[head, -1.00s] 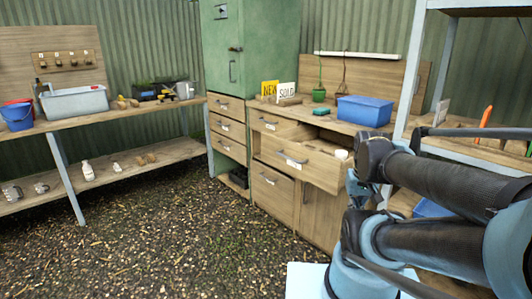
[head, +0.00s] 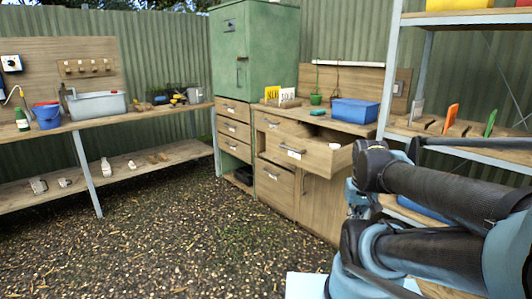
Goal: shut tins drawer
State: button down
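A wooden drawer (head: 305,155) stands pulled out of the wooden cabinet (head: 318,204), in its second row, with a pale label and a handle on its front. I take it for the tins drawer, but the label is too small to read. Its inside shows only in part, and its right end is near my arm in the picture. My arm is folded at the right of the head view. My gripper cannot be made out, so its state is hidden.
A blue bin (head: 355,112) sits on the cabinet top. A green cupboard (head: 254,52) stands over closed drawers (head: 235,129) to the left. A metal shelf rack (head: 425,70) stands at the right. The gravel floor (head: 170,235) in front is clear.

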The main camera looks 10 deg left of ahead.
aim_at(305, 145)
jog(key=k, duration=0.1)
jog(key=u, duration=0.4)
jog(key=i, duration=1)
